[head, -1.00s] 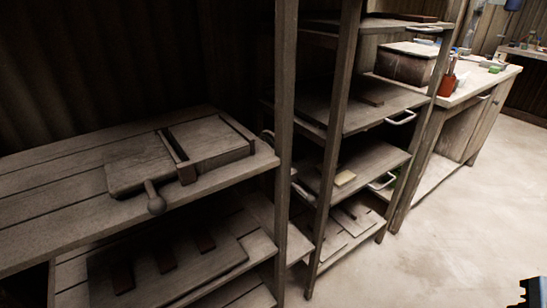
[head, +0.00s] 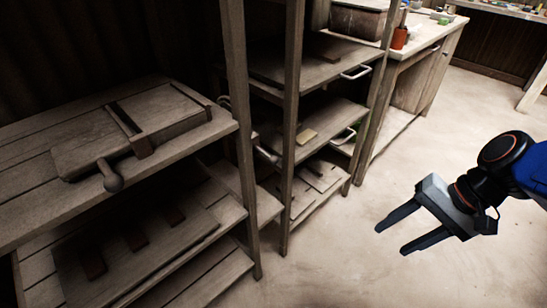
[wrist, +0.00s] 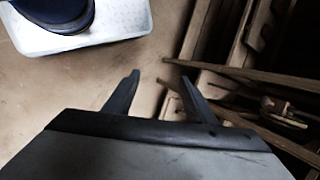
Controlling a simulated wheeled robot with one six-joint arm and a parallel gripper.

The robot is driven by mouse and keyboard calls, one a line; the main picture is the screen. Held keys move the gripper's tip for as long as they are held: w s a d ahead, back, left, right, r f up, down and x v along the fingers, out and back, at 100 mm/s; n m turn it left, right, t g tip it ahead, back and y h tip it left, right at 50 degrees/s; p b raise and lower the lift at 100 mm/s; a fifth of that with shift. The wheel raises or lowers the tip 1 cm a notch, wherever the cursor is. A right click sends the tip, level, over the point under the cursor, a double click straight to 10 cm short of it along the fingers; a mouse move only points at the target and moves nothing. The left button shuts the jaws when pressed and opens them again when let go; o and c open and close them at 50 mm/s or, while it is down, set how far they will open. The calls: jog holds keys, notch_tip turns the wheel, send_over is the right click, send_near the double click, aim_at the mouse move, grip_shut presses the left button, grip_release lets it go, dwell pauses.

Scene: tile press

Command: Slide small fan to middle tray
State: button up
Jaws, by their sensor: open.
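My gripper (head: 391,241) is open and empty above the floor at the right, apart from the rack, its fingers pointing left. Its two dark fingers also show in the wrist view (wrist: 160,77). I cannot make out a small fan for certain. A small pale object (head: 224,102) shows partly behind the left post, too hidden to name. The rack holds stacked trays: an upper tray with a white handle (head: 325,65) and a lower tray with a white handle (head: 335,115). I cannot tell which counts as the middle tray.
A wooden press (head: 135,135) with a knobbed handle lies on the left bench. A small tan block (head: 307,136) sits on the lower handled tray. Rack posts (head: 290,130) stand between. A worktable (head: 440,30) is behind. The floor (head: 345,240) around the gripper is clear.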

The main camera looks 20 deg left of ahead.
jog(key=w+a+m+g+y, duration=0.35)
jog(key=w+a+y, duration=0.2)
jog(key=a, duration=0.45)
jog(key=m+t+y, duration=0.3)
jog(key=m+y, duration=0.4)
jog(key=m, duration=0.1)
send_near(274, 158)
jog(key=a, duration=0.7)
jog(key=a+f, duration=0.1)
jog(key=a, duration=0.2)
jog(key=shift+w+a, duration=0.2)
jog(key=shift+w, duration=0.1)
jog(key=shift+c, duration=0.5)
grip_shut()
notch_tip(274, 158, up, 26)
